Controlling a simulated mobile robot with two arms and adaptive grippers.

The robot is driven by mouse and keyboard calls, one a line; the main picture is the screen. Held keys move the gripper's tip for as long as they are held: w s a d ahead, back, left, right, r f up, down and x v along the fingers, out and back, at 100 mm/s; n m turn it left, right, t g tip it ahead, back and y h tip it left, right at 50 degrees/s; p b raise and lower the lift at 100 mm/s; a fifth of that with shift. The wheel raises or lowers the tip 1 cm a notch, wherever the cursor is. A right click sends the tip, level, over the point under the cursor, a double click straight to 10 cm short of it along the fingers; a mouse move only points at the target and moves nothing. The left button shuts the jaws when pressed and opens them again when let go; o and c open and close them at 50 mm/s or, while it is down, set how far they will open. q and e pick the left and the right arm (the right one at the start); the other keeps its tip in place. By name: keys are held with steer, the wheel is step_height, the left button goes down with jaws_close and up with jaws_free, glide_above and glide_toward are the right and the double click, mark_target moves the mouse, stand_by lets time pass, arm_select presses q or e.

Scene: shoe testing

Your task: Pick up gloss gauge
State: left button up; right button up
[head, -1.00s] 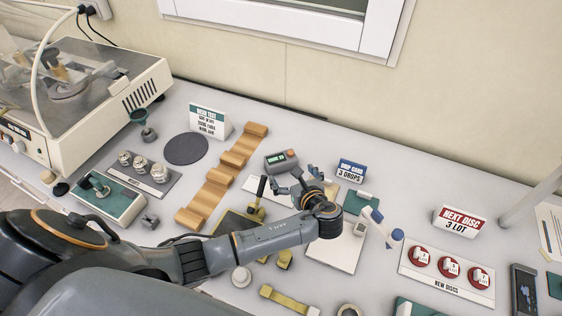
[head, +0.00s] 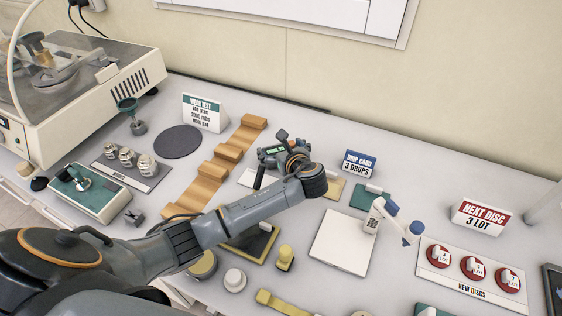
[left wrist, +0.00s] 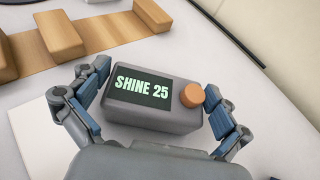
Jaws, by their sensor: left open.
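The gloss gauge (left wrist: 152,100) is a grey box with a dark screen reading "SHINE 25" and an orange knob. In the left wrist view it sits between the two blue-padded fingers of my left gripper (left wrist: 155,112). The fingers are open, one on each side of it; the right finger is very close to the knob side, and I cannot tell whether it touches. In the head view my left gripper (head: 285,150) is over the gauge, and the gripper and wrist hide most of it. My right gripper is not in view.
A wooden stepped strip (head: 215,175) lies left of the gauge. A white board (head: 340,243) with a white-and-blue dispenser (head: 398,222) is nearer right. A yellow-handled block (head: 285,257) lies below the arm.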

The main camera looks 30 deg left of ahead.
arm_select(q)
steer(key=shift+w+a, duration=0.1)
steer(key=shift+a, duration=0.1)
steer(key=c, duration=1.1)
steer(key=shift+r, duration=0.15)
